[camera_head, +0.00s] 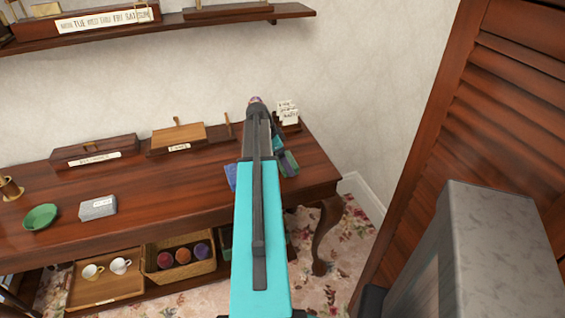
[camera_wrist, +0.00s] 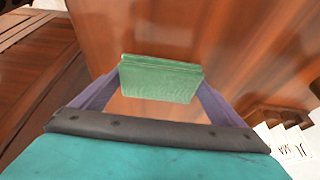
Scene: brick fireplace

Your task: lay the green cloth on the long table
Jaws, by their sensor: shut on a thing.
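The green cloth (camera_wrist: 161,79) is a folded, thick rectangle between the two purple fingers of my gripper (camera_wrist: 158,84) in the wrist view. My gripper is shut on it. In the head view a bit of the green cloth (camera_head: 291,163) shows beside my arm, which hides most of the gripper. The long table (camera_head: 150,208) is dark polished wood with a curved leg at its right end. The cloth appears over or near the table's right end; I cannot tell whether it touches the top.
On the table are a green dish (camera_head: 40,217), a grey box (camera_head: 98,208), two wooden boxes at the back and a card holder (camera_head: 288,117) at the back right. A blue item (camera_head: 231,176) shows left of my arm. The middle front is clear. A louvred wooden panel (camera_head: 480,110) stands right.

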